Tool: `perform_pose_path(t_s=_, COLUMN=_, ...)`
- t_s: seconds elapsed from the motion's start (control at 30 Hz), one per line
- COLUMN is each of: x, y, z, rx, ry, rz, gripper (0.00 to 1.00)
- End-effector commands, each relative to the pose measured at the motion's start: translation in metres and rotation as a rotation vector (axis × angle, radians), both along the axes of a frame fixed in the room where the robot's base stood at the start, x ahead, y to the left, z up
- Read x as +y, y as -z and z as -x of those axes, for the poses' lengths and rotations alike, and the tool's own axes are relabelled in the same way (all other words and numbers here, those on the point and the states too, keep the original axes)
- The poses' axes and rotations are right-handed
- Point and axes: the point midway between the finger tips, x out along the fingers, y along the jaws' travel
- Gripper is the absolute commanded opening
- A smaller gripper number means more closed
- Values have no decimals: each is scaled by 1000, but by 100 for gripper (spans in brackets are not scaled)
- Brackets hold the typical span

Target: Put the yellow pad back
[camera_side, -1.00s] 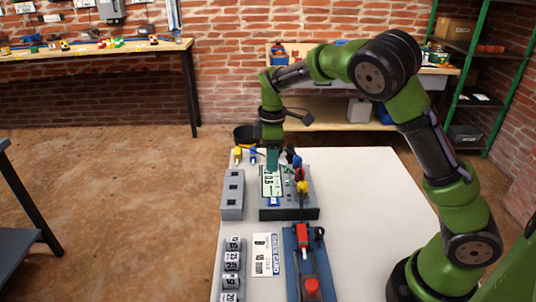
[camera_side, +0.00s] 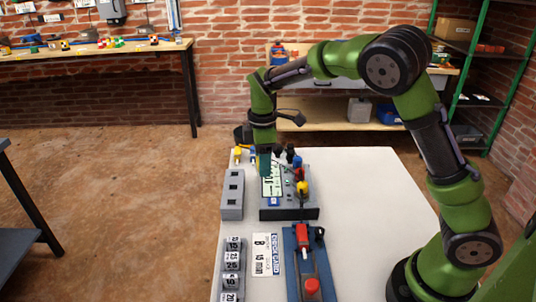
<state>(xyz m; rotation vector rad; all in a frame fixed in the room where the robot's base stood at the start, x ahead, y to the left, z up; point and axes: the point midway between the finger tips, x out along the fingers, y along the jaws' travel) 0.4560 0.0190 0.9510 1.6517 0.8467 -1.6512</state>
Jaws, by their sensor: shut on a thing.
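My gripper (camera_side: 264,170) is shut, with its teal fingers pointing down over the back left part of the grey tester (camera_side: 290,213). What lies between the fingers is too small and hidden to make out. The tester has a light display panel (camera_side: 272,187) just below the fingertips. A small yellow piece (camera_side: 238,152) stands at the back left of the table, left of my gripper. Another yellow piece (camera_side: 302,187) sits on the tester's right side, near a red one (camera_side: 299,174). I cannot tell which of them is the yellow pad.
A grey block with dark square openings (camera_side: 232,195) stands left of the tester. The table's right side (camera_side: 370,205) is clear.

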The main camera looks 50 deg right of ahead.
Motion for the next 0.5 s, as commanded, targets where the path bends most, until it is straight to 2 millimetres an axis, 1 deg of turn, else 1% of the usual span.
perform_pose_path(t_s=0.03, x=17, y=3, z=3, rx=1, ry=-111, rz=-4, gripper=20)
perform_pose_path(t_s=0.07, x=27, y=6, z=4, rx=1, ry=-195, rz=-4, gripper=20)
perform_pose_path(t_s=0.2, x=75, y=12, z=13, rx=-2, ry=-662, rz=-2, gripper=20)
perform_pose_path(t_s=0.3, x=99, y=14, z=18, rx=-2, ry=-952, rz=-1, gripper=20)
perform_pose_path(t_s=0.4, x=114, y=14, z=21, rx=-1, ry=-1172, rz=0, gripper=20)
perform_pose_path(t_s=0.5, x=119, y=15, z=21, rx=-1, ry=-1312, rz=0, gripper=20)
